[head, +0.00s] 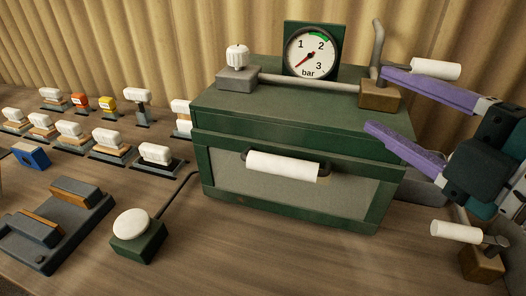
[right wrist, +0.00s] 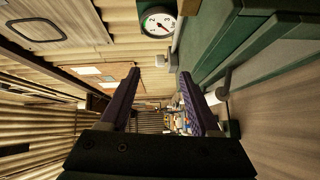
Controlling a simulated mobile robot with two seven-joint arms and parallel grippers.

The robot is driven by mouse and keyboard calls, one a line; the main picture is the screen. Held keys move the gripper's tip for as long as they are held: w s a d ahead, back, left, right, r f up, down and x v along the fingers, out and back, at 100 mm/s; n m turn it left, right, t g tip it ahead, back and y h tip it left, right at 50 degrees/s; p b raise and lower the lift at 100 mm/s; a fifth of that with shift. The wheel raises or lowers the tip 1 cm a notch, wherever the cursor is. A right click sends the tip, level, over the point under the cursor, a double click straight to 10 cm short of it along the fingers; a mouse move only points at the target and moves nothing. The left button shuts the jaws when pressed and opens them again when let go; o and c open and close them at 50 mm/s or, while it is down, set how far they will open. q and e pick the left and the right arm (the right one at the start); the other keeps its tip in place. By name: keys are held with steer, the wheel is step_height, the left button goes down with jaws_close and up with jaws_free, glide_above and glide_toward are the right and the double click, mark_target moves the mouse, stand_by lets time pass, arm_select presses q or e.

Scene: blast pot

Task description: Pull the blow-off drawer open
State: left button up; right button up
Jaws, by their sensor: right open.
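The blow-off drawer is probably the grey, green-framed front (head: 290,188) of the green box; it looks shut, flush with the box. A white cylindrical handle (head: 283,165) runs across its upper part. In the right wrist view the gripper (right wrist: 160,82) is also open, with the green box (right wrist: 240,35) on the right. My left gripper is not in view.
A pressure gauge (head: 311,50), a white knob (head: 237,56) and a pipe stand on the box. A white-handled lever (head: 455,231) is at the right. A white push button (head: 131,224) and several stamps (head: 70,133) are on the left. The table's front middle is clear.

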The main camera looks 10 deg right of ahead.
mark_target(285, 166)
steer(key=s+a+f+n+g+y+b, duration=0.2)
steer(key=a+f+n+y+b, duration=0.1)
steer(key=f+n+y+b, duration=0.8)
steer(key=w+a+n+b, duration=0.1)
steer(key=w+a, duration=0.2)
steer(key=w+a+n+h+b, duration=0.1)
steer(key=w+a, duration=0.2)
steer(key=shift+w+a+r+h, duration=0.1)
steer(key=shift+a+r+h, duration=0.05)
steer(key=shift+a+h, duration=0.2)
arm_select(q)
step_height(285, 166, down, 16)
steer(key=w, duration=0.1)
arm_select(e)
steer(key=shift+w+a, duration=0.2)
steer(key=shift+a, duration=0.1)
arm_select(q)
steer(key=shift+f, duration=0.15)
arm_select(e)
steer(key=shift+c, duration=0.3)
steer(key=c, duration=0.9)
jaws_close()
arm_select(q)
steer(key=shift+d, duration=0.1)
